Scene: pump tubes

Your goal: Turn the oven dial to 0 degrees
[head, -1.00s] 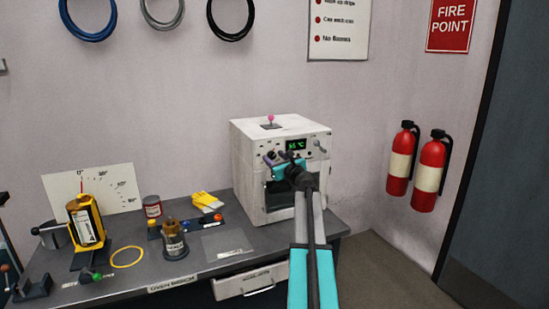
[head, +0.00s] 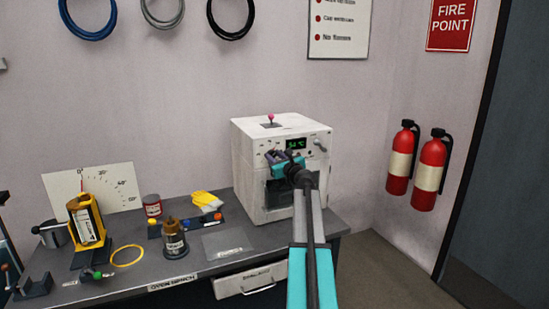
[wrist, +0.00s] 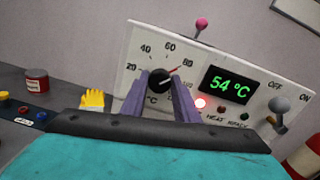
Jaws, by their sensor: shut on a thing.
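The white oven (head: 252,170) stands at the right end of the bench. In the wrist view its front panel (wrist: 135,52) carries a black dial (wrist: 160,79) with a white line and a scale reading 20 to 80 and on. A red mark near the dial's upper right points close to 80. My gripper (wrist: 160,82) has its two purple fingers shut on the dial, one on each side. The display (wrist: 229,85) reads 54 °C in green. In the head view my gripper (head: 276,156) hides the dial.
A switch lever (wrist: 280,104) marked OFF and ON sits at the panel's right. A pink-knobbed lever (head: 270,117) stands on the oven top.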

